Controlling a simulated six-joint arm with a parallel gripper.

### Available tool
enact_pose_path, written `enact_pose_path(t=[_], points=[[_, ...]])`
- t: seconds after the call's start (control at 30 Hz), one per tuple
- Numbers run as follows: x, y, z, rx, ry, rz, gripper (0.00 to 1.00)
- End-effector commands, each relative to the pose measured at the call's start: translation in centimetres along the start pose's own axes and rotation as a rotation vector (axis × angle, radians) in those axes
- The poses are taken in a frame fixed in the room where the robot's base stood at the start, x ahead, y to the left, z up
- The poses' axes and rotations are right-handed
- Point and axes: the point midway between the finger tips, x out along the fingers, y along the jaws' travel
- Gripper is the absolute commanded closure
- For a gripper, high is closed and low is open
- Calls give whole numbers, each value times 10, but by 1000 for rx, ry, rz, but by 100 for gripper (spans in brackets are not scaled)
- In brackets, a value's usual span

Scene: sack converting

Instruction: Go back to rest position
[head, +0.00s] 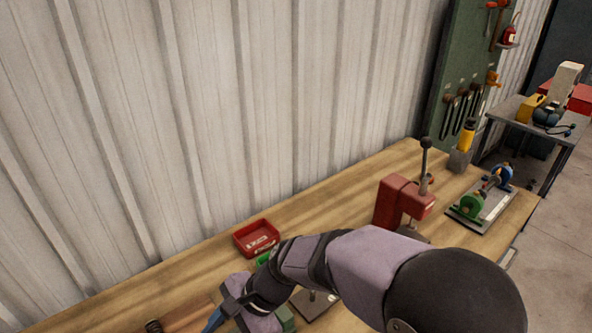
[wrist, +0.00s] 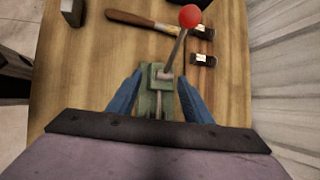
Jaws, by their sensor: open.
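My gripper (wrist: 159,92) shows in the wrist view as two blue fingers, spread apart. Between and below them is a green device (wrist: 158,103) with a metal lever ending in a red ball (wrist: 190,16). I cannot tell whether the fingers touch it. In the head view my gripper is at the bottom, largely hidden by my arm, with a bit of blue finger (head: 213,320) showing. Part of a green block (head: 285,318) shows beside it.
A wooden workbench (head: 330,215) runs along a corrugated wall. On it are a red tray (head: 256,237), a red lever press (head: 396,201) and a grinder-like tool on a plate (head: 482,209). A hammer (wrist: 140,20) lies beyond the green device.

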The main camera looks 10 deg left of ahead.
Motion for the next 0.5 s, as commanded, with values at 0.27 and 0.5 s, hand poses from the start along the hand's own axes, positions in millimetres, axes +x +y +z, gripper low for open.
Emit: enact_pose_path(t=[0.27, 0.5], points=[[-80, 95, -128, -385, 287, 136, 54], [-130, 183, -188, -658, 416, 346, 54]])
